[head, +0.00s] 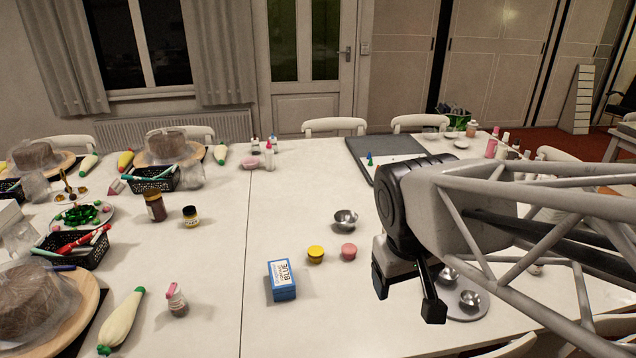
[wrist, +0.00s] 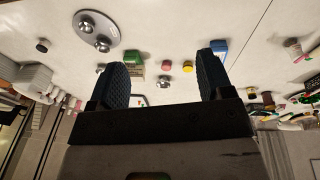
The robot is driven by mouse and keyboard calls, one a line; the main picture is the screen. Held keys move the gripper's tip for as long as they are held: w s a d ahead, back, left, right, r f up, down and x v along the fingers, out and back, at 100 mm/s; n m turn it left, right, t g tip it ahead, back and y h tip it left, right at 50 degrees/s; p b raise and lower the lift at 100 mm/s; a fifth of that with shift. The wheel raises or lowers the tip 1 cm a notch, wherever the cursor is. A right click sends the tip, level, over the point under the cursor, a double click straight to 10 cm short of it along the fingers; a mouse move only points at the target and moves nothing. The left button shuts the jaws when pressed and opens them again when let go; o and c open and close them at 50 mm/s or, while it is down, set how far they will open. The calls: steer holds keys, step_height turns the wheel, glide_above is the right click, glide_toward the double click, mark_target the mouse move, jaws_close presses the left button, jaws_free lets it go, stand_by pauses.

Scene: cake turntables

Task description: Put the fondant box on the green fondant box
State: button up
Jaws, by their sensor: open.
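A blue fondant box (head: 282,280) stands on the white table, left of my gripper. The blue box shows in the wrist view (wrist: 220,47) beside the right finger, partly covered by it. A green box (wrist: 134,62), which looks like the green fondant box, stands on the table by the left finger in the wrist view. It is hidden behind my arm and gripper in the head view. My gripper (head: 407,295) is open and empty, above the table and to the right of the blue box. Its two fingers (wrist: 161,68) are wide apart.
A yellow tub (head: 316,254) and a pink tub (head: 348,252) stand between blue box and gripper. A metal bowl (head: 345,219) is behind them. A round plate (head: 478,313) with metal bowls is at right. Cakes and baskets crowd the left; the front middle is clear.

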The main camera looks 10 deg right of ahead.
steer(key=shift+s+a+m+t+y, duration=0.15)
steer(key=shift+s+a+m, duration=0.1)
steer(key=shift+s, duration=0.3)
steer(key=shift+s+a+m+t+y, duration=0.1)
steer(key=shift+s+a+m+y, duration=0.1)
steer(key=shift+s, duration=0.4)
steer(key=shift+s+a+m+t+y, duration=0.15)
steer(key=shift+s+m, duration=0.1)
steer(key=shift+s, duration=0.3)
